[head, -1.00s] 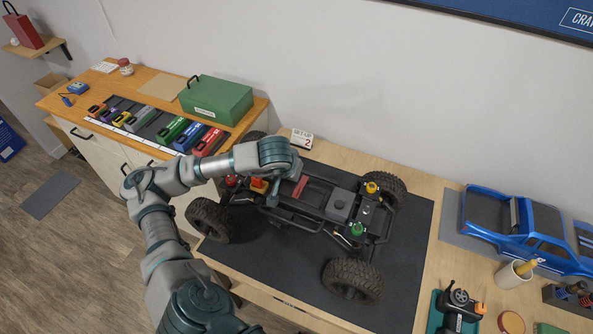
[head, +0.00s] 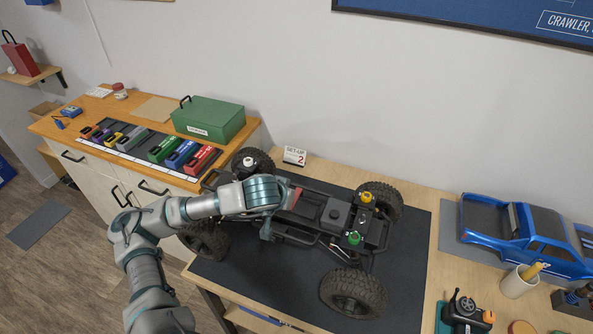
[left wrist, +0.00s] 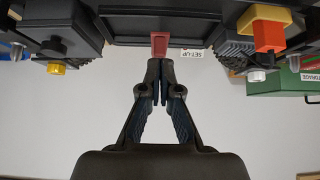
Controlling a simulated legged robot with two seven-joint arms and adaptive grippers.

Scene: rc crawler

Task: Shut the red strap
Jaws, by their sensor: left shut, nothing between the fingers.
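The red strap (head: 294,198) is a short red piece on the black crawler chassis (head: 312,186), partly hidden by my left arm in the head view. In the left wrist view the strap (left wrist: 159,44) sticks out from the edge of the dark chassis. My left gripper (left wrist: 160,62) is shut and empty, its fingertips at the strap's free end. I cannot tell whether they touch it. In the head view my left wrist covers most of the gripper beside the chassis. My right gripper is not in view.
The chassis stands on a dark mat (head: 410,270). An orange-and-red part (left wrist: 268,30) sits on the chassis beside the gripper. A green storage box (head: 208,118) and several coloured packs stand on the cabinet at left. A blue truck body (head: 525,235) lies at right.

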